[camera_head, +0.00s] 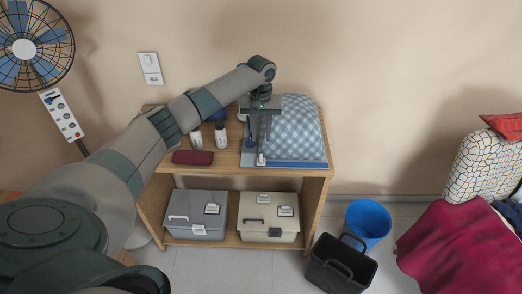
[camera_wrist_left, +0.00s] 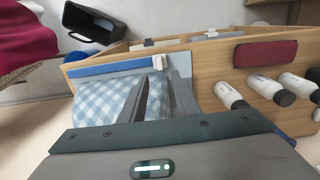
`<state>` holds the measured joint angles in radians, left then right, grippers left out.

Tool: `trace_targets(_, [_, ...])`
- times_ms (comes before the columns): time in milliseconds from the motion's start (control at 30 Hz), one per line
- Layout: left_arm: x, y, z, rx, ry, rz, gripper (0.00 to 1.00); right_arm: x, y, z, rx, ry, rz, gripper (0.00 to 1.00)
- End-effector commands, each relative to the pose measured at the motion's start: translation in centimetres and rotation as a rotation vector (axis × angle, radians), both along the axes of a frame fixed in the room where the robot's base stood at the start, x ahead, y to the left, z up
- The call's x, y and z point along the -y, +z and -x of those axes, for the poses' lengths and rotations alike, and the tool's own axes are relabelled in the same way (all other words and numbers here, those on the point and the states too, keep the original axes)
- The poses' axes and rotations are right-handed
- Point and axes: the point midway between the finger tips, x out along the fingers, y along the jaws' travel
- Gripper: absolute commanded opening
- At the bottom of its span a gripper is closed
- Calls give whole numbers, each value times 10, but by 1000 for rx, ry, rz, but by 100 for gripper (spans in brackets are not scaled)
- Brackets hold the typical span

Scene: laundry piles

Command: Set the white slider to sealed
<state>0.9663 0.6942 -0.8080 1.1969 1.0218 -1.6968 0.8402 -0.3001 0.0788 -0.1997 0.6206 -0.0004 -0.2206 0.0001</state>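A blue and white checked bag (camera_head: 293,125) lies on top of the wooden shelf, with a blue strip (camera_head: 298,164) along its front edge. The small white slider (camera_head: 261,160) is at the left end of this strip. In the left wrist view the slider (camera_wrist_left: 158,64) is at the right end of the strip (camera_wrist_left: 106,69). My left gripper (camera_head: 262,150) points down over the bag's left edge, its fingertips at the slider. Its two fingers (camera_wrist_left: 162,76) show close together; whether they grip the slider is unclear. My right gripper is out of view.
White bottles (camera_head: 221,136) and a dark red case (camera_head: 193,157) stand left of the bag on the shelf top (camera_head: 165,170). Grey (camera_head: 195,214) and beige (camera_head: 268,217) boxes sit below. A black basket (camera_head: 340,266) and blue bin (camera_head: 368,222) stand at right.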

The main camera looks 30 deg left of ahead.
Motion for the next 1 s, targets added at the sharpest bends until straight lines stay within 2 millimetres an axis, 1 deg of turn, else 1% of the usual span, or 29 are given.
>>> trace_targets(33, [0,-8,1,-3,1,-1,29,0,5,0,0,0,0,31])
trace_targets(300, [0,-55,1,-3,1,-1,29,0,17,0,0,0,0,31])
trace_targets(500, [0,-82,1,-2,0,0,29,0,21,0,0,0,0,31])
trace_targets(700, [0,-93,0,0,1,0,29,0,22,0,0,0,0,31])
trace_targets(1000, [0,-94,0,0,0,0,29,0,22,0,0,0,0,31])
